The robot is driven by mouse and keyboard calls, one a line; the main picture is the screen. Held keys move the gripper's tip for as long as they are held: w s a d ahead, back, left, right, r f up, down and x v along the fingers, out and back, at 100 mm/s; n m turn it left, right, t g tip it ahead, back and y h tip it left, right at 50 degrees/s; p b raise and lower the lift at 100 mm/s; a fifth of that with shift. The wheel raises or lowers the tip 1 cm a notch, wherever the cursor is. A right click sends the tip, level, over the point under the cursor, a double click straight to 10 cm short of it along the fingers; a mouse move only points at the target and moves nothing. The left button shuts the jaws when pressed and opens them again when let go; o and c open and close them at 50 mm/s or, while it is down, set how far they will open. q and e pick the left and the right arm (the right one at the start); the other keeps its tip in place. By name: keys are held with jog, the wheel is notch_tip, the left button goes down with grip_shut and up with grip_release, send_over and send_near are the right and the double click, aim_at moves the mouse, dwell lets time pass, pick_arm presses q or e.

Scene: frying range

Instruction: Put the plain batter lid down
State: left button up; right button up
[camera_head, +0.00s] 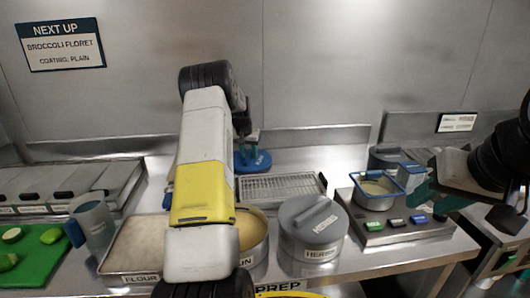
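A round blue lid (254,163) with a small label is at the back of the counter, just left of the wire rack. I take it for the plain batter lid, but its label is too small to read. My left gripper (250,142) is directly above it, fingers at its top; the arm hides part of both, so I cannot tell whether it grips the lid or whether the lid rests on the counter. An open pot of yellowish batter (251,229) is partly hidden behind my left arm. My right gripper (424,187) is at the right, beside the fryer basket; its finger gap is unclear.
A grey lid covers the herbed pot (313,229). A wire rack (281,187) lies behind it. The blue-rimmed basket (378,185) sits at the burner unit (396,232). The flour tray (133,246), a grey cup (92,216) and a green board (36,262) are left.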

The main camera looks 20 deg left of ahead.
pick_arm(q)
jog(key=v, duration=1.1)
jog(key=s+d+r+t, duration=0.1)
jog(key=s+d+r, duration=1.25)
jog(key=s, duration=0.25)
jog(key=s+d+h, duration=0.1)
jog(key=s+d, duration=0.4)
jog(key=s, duration=0.7)
jog(key=s+d+f+m+h, duration=0.1)
jog(key=s+d, duration=0.4)
jog(key=s, duration=0.8)
jog(key=shift+f+t, duration=0.35)
jog(key=shift+t, duration=0.05)
jog(key=shift+a, duration=0.1)
